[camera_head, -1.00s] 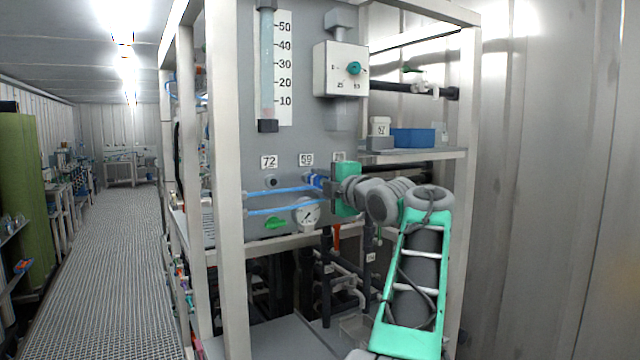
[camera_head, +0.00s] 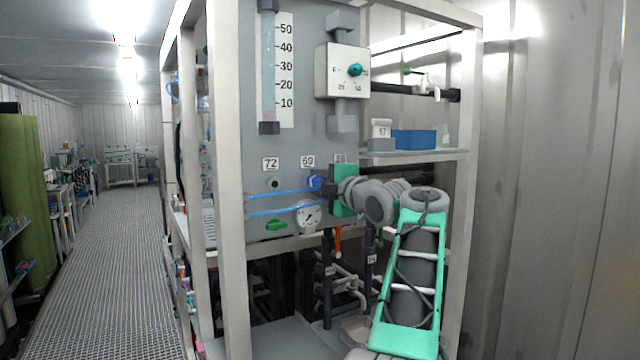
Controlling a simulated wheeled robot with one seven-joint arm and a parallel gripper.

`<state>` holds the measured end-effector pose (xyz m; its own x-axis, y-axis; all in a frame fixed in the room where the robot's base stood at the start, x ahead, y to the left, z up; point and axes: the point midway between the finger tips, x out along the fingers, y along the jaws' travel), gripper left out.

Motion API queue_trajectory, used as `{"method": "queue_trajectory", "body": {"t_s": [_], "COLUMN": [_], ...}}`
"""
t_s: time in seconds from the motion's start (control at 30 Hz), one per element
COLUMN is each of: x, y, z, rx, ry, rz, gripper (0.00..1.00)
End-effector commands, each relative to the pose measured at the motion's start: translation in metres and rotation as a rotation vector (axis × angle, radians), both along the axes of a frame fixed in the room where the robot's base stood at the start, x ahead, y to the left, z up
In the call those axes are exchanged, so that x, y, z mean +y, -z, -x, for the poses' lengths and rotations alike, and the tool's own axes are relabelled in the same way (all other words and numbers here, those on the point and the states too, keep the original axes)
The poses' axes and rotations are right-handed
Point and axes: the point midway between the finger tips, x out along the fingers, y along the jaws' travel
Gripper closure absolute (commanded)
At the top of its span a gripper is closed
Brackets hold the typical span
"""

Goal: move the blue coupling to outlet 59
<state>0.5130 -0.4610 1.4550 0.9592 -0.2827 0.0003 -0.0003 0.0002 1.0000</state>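The blue coupling (camera_head: 316,184) is at the panel just below the label of outlet 59 (camera_head: 308,161), with a blue hose (camera_head: 280,193) running left from it. My gripper (camera_head: 327,190) is at the coupling's right side, its dark fingers appearing closed around the coupling's end. The outlet 59 port itself is hidden behind the coupling and gripper, so I cannot tell whether the coupling is seated on it. My arm comes in from the lower right.
Outlet 72 (camera_head: 274,184) is bare on the left. A third label is partly hidden by my wrist. A frame post (camera_head: 228,180) stands left; a shelf with a blue bin (camera_head: 413,139) is at right.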

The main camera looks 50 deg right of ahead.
Motion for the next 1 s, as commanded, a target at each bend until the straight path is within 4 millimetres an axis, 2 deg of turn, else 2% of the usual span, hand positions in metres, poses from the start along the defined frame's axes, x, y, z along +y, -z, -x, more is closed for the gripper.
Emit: {"method": "queue_trajectory", "body": {"t_s": [0.03, 0.3, 0.6, 0.67, 1.0], "x": [0.0, 0.0, 0.001, 0.002, 0.019], "y": [0.0, 0.0, 0.001, 0.002, 0.002], "z": [0.0, 0.0, 0.003, 0.009, 0.067], "rx": [0.0, 0.0, 0.0, 0.0, 0.0], "ry": [0.0, 0.0, 0.0, 0.0, 0.002], "rz": [0.0, 0.0, 0.0, 0.0, 0.001], "gripper": [0.65, 0.43, 0.43, 0.43, 0.43]}}
